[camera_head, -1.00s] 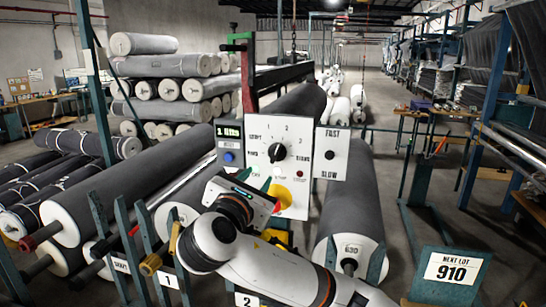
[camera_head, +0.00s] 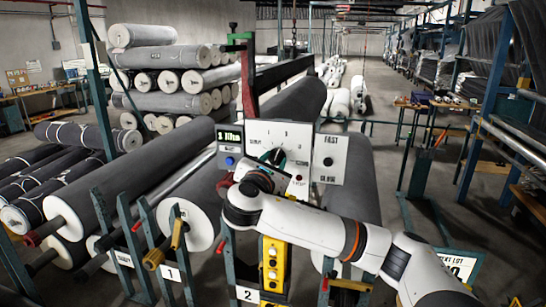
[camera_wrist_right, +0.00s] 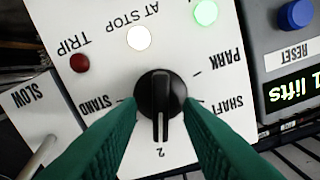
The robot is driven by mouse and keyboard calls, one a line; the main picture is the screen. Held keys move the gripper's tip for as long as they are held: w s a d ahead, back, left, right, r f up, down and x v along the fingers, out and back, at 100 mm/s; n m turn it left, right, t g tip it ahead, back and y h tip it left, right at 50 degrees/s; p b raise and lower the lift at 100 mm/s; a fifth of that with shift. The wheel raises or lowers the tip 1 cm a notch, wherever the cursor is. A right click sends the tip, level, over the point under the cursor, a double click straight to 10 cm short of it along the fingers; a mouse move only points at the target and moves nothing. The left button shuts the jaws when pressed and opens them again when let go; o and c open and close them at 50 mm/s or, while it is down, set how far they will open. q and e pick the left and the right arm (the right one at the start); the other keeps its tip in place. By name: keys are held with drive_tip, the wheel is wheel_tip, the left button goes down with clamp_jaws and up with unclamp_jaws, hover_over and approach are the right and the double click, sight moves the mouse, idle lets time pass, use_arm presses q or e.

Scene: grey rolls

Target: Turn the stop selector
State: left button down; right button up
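The stop selector is a black knob (camera_wrist_right: 160,95) on a white panel (camera_head: 258,137). In the right wrist view the panel appears upside down, and the knob's raised bar points down towards the "2" mark. My right gripper (camera_wrist_right: 161,100) has its two green fingers at either side of the knob, spread about as wide as it; I cannot tell whether they touch it. In the head view the knob (camera_head: 275,156) is partly hidden by my right wrist. The "AT STOP" lamp (camera_wrist_right: 141,38) is white, a green lamp (camera_wrist_right: 205,13) glows, and the "TRIP" lamp (camera_wrist_right: 79,63) is dark red. My left gripper is not in view.
A blue reset button (camera_wrist_right: 296,14) and a display reading "1 lifts" (camera_wrist_right: 293,90) adjoin the panel. A FAST/SLOW switch plate (camera_head: 329,158) stands on the other side. Grey rolls (camera_head: 120,195) lie left; a yellow control box (camera_head: 273,265) is below. Open floor is at right.

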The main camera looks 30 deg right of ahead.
clamp_jaws()
drive_tip(key=shift+f, duration=0.1)
drive_tip(key=shift+f+m+b, duration=0.2)
drive_tip(key=shift+m+b, duration=1.15)
drive_tip(key=shift+m, duration=0.05)
drive_tip(key=m+b, duration=0.3)
drive_tip(key=m, duration=0.1)
drive_tip(key=shift+f, duration=0.15)
drive_tip(key=m+b, duration=0.3)
drive_tip(key=m, duration=0.2)
drive_tip(key=shift+d+b, duration=0.1)
drive_tip(key=shift+b, duration=0.2)
drive_tip(key=shift+m+b, duration=1.25)
drive_tip(key=shift+m, duration=0.75)
